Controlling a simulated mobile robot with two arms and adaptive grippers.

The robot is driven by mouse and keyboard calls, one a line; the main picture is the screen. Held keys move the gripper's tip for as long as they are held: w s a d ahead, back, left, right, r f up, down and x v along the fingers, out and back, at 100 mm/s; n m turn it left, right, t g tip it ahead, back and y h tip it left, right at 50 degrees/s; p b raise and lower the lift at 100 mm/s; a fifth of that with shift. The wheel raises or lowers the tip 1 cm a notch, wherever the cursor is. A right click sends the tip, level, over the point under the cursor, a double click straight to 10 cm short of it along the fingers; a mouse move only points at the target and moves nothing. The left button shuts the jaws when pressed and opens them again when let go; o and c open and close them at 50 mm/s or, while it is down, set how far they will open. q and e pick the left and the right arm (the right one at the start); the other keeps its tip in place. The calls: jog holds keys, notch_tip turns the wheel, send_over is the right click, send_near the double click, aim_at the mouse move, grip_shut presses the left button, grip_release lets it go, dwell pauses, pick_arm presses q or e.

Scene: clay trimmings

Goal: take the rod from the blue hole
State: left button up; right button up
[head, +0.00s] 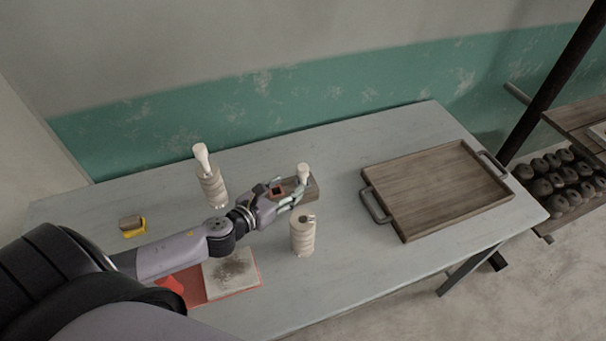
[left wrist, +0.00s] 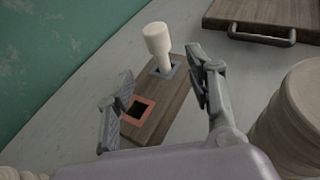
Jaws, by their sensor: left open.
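A pale rod (head: 303,172) with a thicker head stands in the blue-rimmed hole (left wrist: 165,69) of a wooden block (head: 314,190). In the left wrist view the rod (left wrist: 157,42) is near upright, its lower end hidden in the hole. The block (left wrist: 168,108) also has a red-rimmed hole (left wrist: 137,110), which is empty. My left gripper (head: 291,191) is over the block, beside the rod. In the left wrist view its fingers (left wrist: 160,68) are spread, with the rod showing beyond the gap between them; it does not grip the rod. My right gripper is not in view.
A ridged pale cylinder (head: 303,238) stands close in front of my left gripper. Another (head: 212,188), topped by a white piece, stands behind my arm. A wooden tray (head: 405,232) lies to the right. A grey slab (head: 221,284) and a yellow-based item (head: 134,230) are left.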

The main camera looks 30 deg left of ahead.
aim_at(300, 176)
pick_arm(q)
jog(key=shift+x, duration=1.2)
jog(key=shift+w+d, duration=0.2)
jog(key=shift+w, duration=0.25)
jog(key=p+x, duration=0.1)
jog(key=x, duration=0.3)
jog(key=shift+w+r+p, duration=0.2)
jog(key=shift+p, duration=0.2)
jog(key=shift+w+f, duration=0.15)
jog(key=shift+w, duration=0.1)
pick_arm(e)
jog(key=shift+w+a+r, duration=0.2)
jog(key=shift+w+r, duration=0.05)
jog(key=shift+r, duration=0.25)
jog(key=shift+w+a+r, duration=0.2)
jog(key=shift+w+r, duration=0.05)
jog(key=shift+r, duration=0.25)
pick_arm(q)
grip_shut()
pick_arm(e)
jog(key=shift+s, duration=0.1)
